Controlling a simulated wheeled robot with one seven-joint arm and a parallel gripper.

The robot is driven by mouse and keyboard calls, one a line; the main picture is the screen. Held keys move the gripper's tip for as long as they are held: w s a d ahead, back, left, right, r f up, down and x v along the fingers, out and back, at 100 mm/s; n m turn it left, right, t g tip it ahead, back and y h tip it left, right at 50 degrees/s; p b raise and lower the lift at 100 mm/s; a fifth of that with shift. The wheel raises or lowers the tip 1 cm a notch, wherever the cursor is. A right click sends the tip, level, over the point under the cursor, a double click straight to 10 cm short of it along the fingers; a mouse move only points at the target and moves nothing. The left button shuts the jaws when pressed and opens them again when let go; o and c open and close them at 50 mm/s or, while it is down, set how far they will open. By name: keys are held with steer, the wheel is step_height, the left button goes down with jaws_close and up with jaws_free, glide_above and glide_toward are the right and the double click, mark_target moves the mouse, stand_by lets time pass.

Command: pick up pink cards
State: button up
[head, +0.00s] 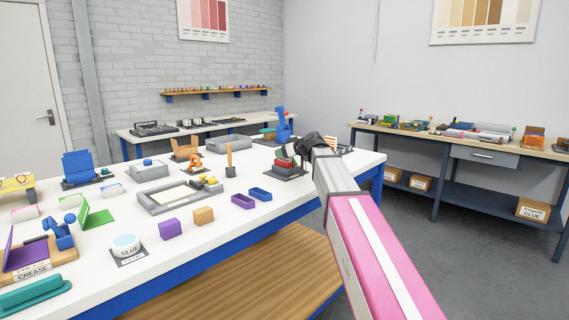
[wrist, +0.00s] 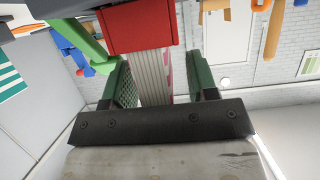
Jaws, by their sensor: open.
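The white table (head: 270,214) also bears a purple block (head: 169,229), a tan block (head: 204,215), a grey tray (head: 152,208), a glue tub (head: 126,244) and a blue figure (head: 60,233). A green-topped stack (head: 70,201) and a blue-topped stack (head: 112,190) lie near the pink one.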

steer(key=shift+c, duration=0.3)
jaws_close()
steer(key=shift+r, duration=0.15)
